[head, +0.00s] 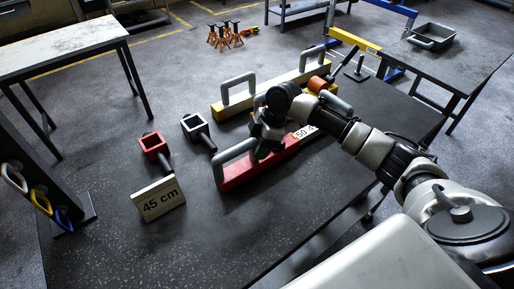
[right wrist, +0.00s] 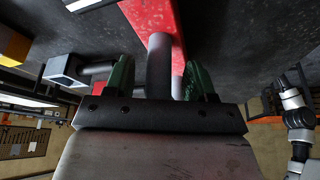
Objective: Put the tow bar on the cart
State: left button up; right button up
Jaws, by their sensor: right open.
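A red bar (head: 238,174) with grey handles lies on the dark table and bears a white label starting with "50". A yellow bar (head: 238,106) with grey handles lies behind it. Either could be the tow bar; I cannot tell which. My right gripper (head: 266,148) is open at the red bar, beside its left handle (head: 228,152). In the right wrist view the green fingers of the right gripper (right wrist: 160,82) stand on either side of a grey post (right wrist: 160,62), with the red bar (right wrist: 150,14) beyond. I cannot make out a cart for certain. My left gripper is not in view.
An orange cylinder (head: 317,85) is near the yellow bar. A dark table with a tray (head: 432,36) stands at the right.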

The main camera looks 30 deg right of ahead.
jog(key=b+v, duration=0.1)
jog(key=v, duration=0.9)
jog(key=shift+d+r, duration=0.15)
jog(key=shift+r, duration=0.05)
